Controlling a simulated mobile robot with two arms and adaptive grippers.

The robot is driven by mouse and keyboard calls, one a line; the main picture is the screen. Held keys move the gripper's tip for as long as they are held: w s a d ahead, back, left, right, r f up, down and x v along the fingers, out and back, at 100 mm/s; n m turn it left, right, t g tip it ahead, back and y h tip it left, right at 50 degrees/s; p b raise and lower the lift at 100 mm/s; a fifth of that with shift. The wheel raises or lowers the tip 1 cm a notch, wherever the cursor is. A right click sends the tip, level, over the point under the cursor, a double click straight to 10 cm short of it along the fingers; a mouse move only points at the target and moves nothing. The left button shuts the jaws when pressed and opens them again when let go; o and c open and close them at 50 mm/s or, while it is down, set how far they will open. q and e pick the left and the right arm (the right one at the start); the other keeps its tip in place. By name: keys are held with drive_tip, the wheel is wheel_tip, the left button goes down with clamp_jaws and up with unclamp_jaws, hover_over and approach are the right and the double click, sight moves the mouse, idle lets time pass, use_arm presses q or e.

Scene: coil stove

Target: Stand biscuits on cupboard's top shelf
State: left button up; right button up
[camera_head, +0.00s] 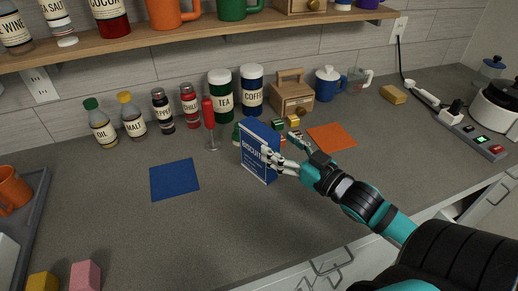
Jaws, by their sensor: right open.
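The biscuits box (257,151) is blue with white lettering and stands upright on the grey counter, right of the blue square mat. My right gripper (276,157) is at the box's right side, with its fingers against or just in front of it. It is open; part of the box's right edge is hidden behind it. I cannot tell whether the fingers touch the box. My left gripper is not in view. No cupboard can be made out; a wooden wall shelf (180,38) runs along the top of the view.
Bottles, the tea canister (220,97), coffee canister (252,91) and a wooden box (292,95) line the wall. The blue mat (174,179) and orange mat (332,137) are bare.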

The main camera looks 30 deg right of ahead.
sight(259, 128)
drive_tip(key=w, duration=0.2)
drive_tip(key=shift+w+a, duration=0.2)
drive_tip(key=shift+w, duration=0.15)
drive_tip(key=w, duration=0.1)
drive_tip(key=w+r+p, duration=0.1)
drive_tip(key=w, duration=0.1)
drive_tip(key=w+a+p, duration=0.1)
drive_tip(key=shift+w+r, duration=0.15)
drive_tip(key=shift+w, duration=0.45)
drive_tip(key=shift+s, duration=0.1)
drive_tip(key=shift+c, duration=1)
clamp_jaws()
